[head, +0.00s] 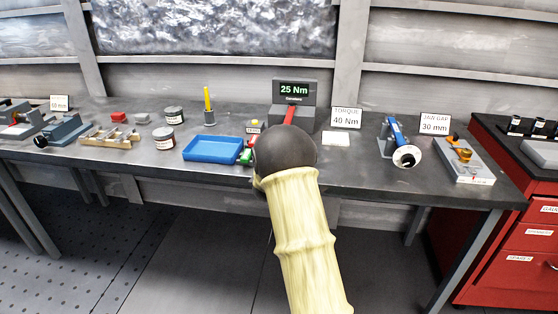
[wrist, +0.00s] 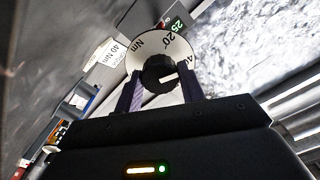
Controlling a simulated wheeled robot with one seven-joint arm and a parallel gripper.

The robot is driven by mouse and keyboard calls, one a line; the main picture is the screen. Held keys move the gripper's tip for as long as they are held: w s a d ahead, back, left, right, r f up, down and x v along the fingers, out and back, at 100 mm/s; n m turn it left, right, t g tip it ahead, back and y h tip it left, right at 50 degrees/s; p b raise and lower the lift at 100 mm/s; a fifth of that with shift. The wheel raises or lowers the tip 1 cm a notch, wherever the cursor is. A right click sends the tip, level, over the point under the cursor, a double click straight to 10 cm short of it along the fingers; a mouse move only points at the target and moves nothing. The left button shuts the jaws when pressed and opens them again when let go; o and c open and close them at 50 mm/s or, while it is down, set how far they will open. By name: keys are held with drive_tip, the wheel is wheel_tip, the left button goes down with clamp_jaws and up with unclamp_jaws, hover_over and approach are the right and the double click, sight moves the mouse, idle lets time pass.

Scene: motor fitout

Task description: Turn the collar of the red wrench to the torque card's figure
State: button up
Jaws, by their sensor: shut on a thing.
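The red wrench (head: 289,116) is at the tester under a display (head: 295,90) that reads 25 Nm. My own arm hides most of the wrench in the head view. In the wrist view the white dial face (wrist: 172,45) of its collar shows 20 and Nm, with a dark hub (wrist: 158,72) and a white mark. My gripper (wrist: 160,92) is shut on the collar, one finger on each side. The torque card (head: 346,117) behind the bench reads 40 Nm; it also shows in the wrist view (wrist: 113,52).
A blue tray (head: 212,149) lies left of my arm. Right of it stand a blue tool with a white dial (head: 407,156), a jaw gap card (head: 434,125) reading 30 mm, and a grey block (head: 465,165). A red cabinet (head: 515,235) stands at the far right.

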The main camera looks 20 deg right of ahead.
drive_tip(key=shift+f+m+b, duration=0.1)
drive_tip(key=shift+m+b, duration=0.7)
drive_tip(key=shift+b, duration=0.15)
drive_tip(key=o, duration=1)
drive_tip(key=b+v, duration=0.2)
drive_tip(key=v, duration=1.5)
drive_tip(key=shift+s+a, duration=0.15)
